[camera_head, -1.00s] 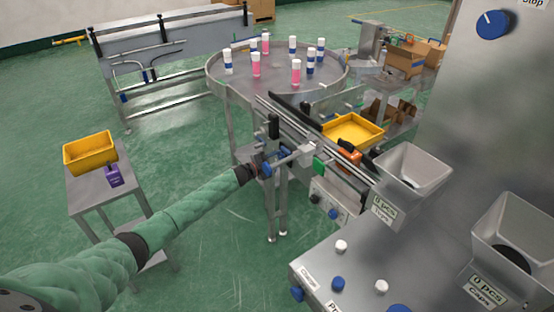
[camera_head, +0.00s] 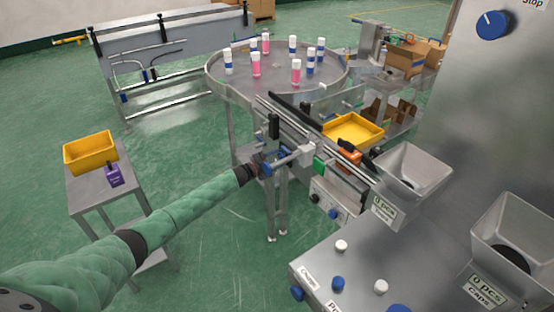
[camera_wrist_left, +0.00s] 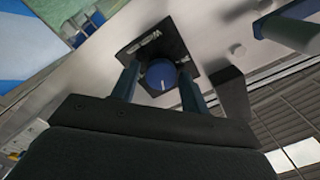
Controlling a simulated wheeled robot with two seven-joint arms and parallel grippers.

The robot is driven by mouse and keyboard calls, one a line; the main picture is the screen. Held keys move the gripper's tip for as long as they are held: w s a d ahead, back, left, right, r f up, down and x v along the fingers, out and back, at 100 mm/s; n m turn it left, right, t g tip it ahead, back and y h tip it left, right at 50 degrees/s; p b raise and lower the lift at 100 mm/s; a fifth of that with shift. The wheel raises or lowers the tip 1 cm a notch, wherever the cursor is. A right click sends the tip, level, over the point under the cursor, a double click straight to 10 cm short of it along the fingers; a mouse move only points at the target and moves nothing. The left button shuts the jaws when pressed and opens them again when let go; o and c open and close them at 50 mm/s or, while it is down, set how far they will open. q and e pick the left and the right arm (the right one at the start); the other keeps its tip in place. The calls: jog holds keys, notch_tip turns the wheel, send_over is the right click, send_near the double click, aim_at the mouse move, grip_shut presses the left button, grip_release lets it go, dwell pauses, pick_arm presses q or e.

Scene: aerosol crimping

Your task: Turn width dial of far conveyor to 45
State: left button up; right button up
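The width dial (camera_wrist_left: 160,74) is a round blue knob with a short white mark, on a black square plate (camera_wrist_left: 144,45) with a small label, in the left wrist view. My left gripper (camera_wrist_left: 159,76) has one finger on each side of the dial, with a small gap showing on both sides. In the head view my left gripper (camera_head: 257,168) is at the near side of the conveyor (camera_head: 318,143), below its rails, and the dial is hard to make out there. The scale numbers are too small to read. My right gripper is not in view.
A round steel table (camera_head: 279,80) with several pink and blue cans stands behind the conveyor. A small stand with a yellow bin (camera_head: 90,152) and a purple item (camera_head: 114,175) is at left. A steel machine (camera_head: 460,130) with hoppers fills the right. Green floor is clear between.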

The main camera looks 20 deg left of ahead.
pick_arm(q)
jog(key=shift+o, duration=0.6)
jog(key=shift+s+a+b, duration=0.3)
jog(key=shift+s+a, duration=0.05)
jog(key=shift+s, duration=0.05)
jog(key=b+v, duration=0.2)
jog(key=v, duration=0.4)
jog(key=shift+s+a, duration=0.2)
jog(key=shift+s, duration=0.1)
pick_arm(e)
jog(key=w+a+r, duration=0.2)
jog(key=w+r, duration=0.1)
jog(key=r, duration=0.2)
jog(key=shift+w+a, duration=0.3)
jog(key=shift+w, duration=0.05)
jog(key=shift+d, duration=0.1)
